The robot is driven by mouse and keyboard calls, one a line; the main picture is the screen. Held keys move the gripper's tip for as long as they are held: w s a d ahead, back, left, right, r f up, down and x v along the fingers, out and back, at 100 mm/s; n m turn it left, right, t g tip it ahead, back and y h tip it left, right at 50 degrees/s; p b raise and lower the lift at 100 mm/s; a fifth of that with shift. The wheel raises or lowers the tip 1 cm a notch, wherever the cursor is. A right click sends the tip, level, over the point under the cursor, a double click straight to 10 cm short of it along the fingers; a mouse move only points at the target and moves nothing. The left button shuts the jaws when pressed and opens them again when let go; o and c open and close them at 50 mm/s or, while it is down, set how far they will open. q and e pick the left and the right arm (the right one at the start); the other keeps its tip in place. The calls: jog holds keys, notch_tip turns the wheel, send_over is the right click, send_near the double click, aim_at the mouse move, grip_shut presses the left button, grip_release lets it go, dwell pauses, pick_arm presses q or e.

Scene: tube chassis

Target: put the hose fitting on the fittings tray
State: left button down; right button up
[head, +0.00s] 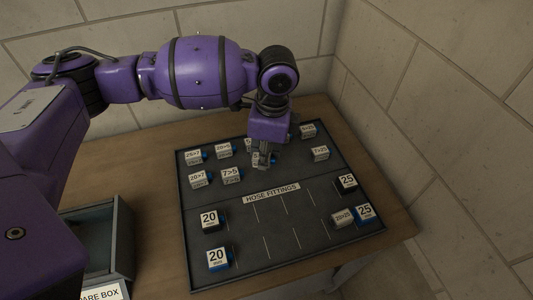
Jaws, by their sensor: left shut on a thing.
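The dark fittings tray (262,222), labelled "HOSE FITTINGS", lies on the wooden table. My left gripper (266,158) points down over the tray's upper middle, shut on a small light hose fitting (259,161) with a label and a bit of blue. The gripper partly hides this fitting, and I cannot tell whether it touches the tray. My right gripper is not in view.
Several labelled fittings stand on the tray, including "7>5" (231,175), "7×25" (320,153) and "20×25" (342,217). Blocks marked 20 (209,220) and 25 (347,182) stand nearer the sides. The tray's lower middle is clear. A spare box (122,238) stands lower left.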

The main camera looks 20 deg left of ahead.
pick_arm(q)
jog(key=shift+w+f, duration=0.15)
jog(key=shift+f, duration=0.8)
jog(key=shift+w+f, duration=0.15)
jog(key=shift+f, duration=0.75)
jog(key=shift+f, duration=0.15)
jog(key=c, duration=1.5)
grip_release()
jog(key=shift+a, duration=0.1)
jog(key=r, duration=0.8)
jog(key=d+r, duration=0.1)
jog(key=r, duration=0.3)
jog(key=shift+w+d+r, duration=0.1)
jog(key=shift+w+r, duration=0.05)
